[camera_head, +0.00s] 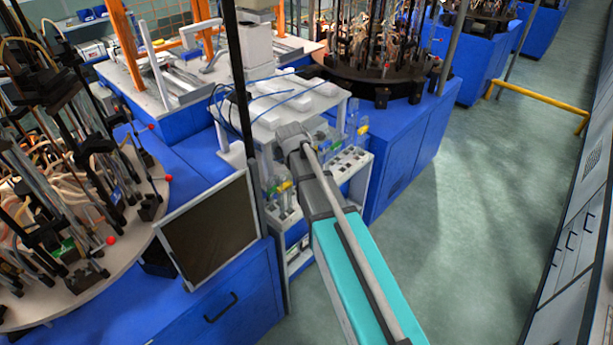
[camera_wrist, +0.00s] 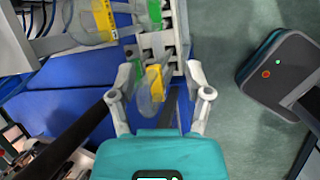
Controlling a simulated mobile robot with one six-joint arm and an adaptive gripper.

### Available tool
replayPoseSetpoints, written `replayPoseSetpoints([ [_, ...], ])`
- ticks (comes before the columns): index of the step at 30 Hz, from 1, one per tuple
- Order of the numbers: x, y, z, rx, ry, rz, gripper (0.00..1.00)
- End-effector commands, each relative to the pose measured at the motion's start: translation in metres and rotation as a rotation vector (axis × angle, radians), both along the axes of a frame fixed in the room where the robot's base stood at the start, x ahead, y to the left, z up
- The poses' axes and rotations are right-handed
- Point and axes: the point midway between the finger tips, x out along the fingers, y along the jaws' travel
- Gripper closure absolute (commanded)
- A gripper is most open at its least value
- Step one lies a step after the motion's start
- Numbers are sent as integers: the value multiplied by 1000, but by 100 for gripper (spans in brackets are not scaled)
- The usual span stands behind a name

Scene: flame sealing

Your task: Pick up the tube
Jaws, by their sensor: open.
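A clear tube (camera_wrist: 154,84) with a yellow label and a green band shows in the wrist view, in front of a white rack (camera_wrist: 182,28). My gripper (camera_wrist: 160,73) is open, with one finger on each side of this tube. Gaps show between the tube and both fingers; how far it lies in depth between them I cannot tell. In the head view my fingers are hidden behind my arm. Labelled clear tubes (camera_head: 281,186) show there at the left of the white stand, and another (camera_head: 361,127) at its right.
More labelled tubes (camera_wrist: 104,18) stand close by at the top of the wrist view. A dark box (camera_wrist: 278,75) with small lights is at the right. In the head view, a dark monitor (camera_head: 211,229) and a thin black post (camera_head: 240,80) are left of my arm.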

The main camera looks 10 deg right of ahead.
Motion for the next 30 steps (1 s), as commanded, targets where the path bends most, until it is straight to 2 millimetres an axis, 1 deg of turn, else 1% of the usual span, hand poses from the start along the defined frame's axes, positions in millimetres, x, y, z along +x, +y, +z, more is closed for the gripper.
replayPoseSetpoints([
  [1, 4, 1, 15, -11, 1, 24, 36],
  [3, 8, 2, 23, -26, 2, 55, 36],
  [9, 13, 3, 33, -50, 1, 106, 36],
  [23, 13, 3, 32, -53, 2, 112, 36],
  [30, 17, 0, 20, -53, 2, 112, 36],
])
